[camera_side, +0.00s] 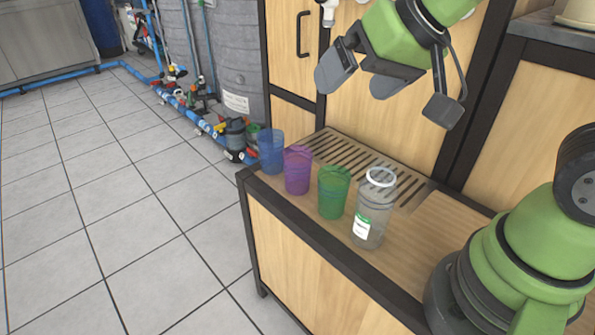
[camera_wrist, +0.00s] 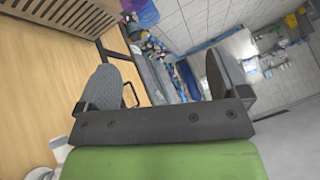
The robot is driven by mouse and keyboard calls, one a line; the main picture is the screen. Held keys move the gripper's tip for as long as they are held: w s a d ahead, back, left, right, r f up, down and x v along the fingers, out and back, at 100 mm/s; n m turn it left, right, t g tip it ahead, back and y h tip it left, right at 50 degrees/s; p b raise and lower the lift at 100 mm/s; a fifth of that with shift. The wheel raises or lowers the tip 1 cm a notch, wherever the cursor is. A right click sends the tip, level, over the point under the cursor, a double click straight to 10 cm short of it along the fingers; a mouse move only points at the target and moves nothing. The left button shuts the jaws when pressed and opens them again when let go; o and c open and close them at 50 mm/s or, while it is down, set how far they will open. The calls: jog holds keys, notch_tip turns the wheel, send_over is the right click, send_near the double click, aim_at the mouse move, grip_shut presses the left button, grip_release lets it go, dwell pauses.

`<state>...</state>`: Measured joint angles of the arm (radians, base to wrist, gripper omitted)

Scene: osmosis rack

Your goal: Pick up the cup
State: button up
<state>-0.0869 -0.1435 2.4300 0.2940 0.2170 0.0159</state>
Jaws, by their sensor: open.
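Several cups stand upright in a row along the front edge of the wooden counter in the side view: a blue cup (camera_side: 271,152), a purple cup (camera_side: 298,170) and a green cup (camera_side: 333,192). A clear container (camera_side: 372,215) with a white rim and a green-and-white label stands at the right end of the row. My gripper (camera_side: 358,80) is open and empty, high above the back of the counter, apart from all the cups. In the wrist view its two fingers (camera_wrist: 160,65) are spread with nothing between them. A blue-purple shape (camera_wrist: 147,14), likely a cup, shows at the top there.
A slatted drain panel (camera_side: 350,153) is set in the counter behind the cups. Wooden cabinet doors (camera_side: 345,110) rise behind it. A large grey tank (camera_side: 228,60) and blue pipes stand on the tiled floor to the left. The counter's front edge is close to the cups.

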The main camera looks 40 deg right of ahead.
jog(key=w+f+h, duration=0.1)
jog(key=w+f, duration=0.3)
jog(key=f, duration=0.2)
jog(key=n+h, duration=0.1)
jog(key=h, duration=0.1)
send_near(298, 158)
jog(key=x, duration=0.5)
jog(key=a+x, duration=0.1)
jog(key=x, duration=0.1)
jog(key=shift+w+a+f, duration=0.1)
jog(key=shift+f, duration=0.15)
jog(key=c, duration=1)
jog(key=shift+o, duration=0.2)
jog(key=shift+r, duration=0.1)
